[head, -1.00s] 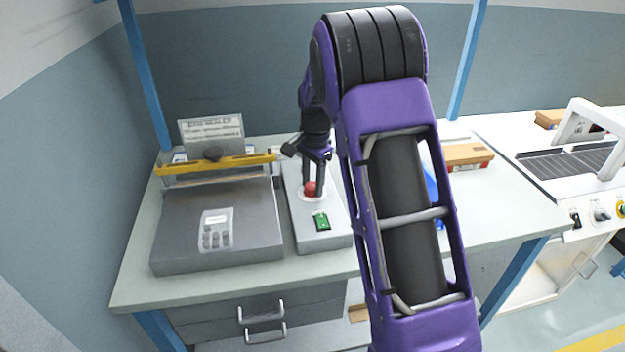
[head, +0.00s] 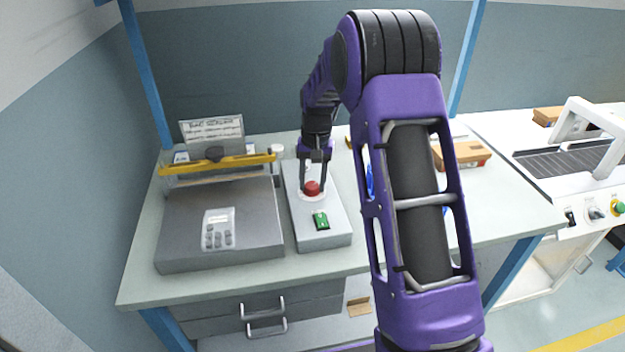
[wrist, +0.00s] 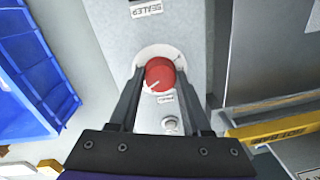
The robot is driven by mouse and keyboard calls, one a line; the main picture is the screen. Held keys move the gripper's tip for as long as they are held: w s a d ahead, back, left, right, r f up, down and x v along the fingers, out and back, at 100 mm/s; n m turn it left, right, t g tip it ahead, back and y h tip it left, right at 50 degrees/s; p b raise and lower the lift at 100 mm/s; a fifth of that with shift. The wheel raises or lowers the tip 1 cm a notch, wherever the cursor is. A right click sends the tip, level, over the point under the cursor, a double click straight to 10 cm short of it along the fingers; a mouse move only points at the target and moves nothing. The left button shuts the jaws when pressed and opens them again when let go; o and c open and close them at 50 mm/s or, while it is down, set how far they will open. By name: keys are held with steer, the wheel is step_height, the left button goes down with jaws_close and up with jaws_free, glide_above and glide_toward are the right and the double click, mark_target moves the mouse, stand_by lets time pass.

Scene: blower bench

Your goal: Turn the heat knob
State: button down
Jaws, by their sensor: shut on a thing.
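The heat knob (head: 312,187) is a red round knob on a pale disc, on top of a grey control box (head: 321,238). In the wrist view the knob (wrist: 160,74) has a white pointer mark aimed toward the lower left, with a small label below it. My gripper (head: 312,185) comes down on it from above. In the wrist view its two dark fingers (wrist: 160,80) stand on either side of the knob, shut on it. A green switch (head: 321,221) sits on the box in front of the knob.
A grey sealer with a yellow bar (head: 218,164) stands close left of the box. A blue bin (wrist: 22,70) lies on the box's other side, largely hidden by my arm in the head view. A small round fitting (wrist: 171,124) is near the knob.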

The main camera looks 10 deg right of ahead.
mark_target(316, 185)
steer(key=shift+n, duration=0.3)
stand_by(0.4)
steer(key=shift+c, duration=1.8)
jaws_free()
steer(key=shift+r, duration=0.1)
step_height(316, 185, up, 17)
steer(key=d+p, duration=0.1)
steer(key=p, duration=0.1)
steer(key=shift+s+r, duration=0.1)
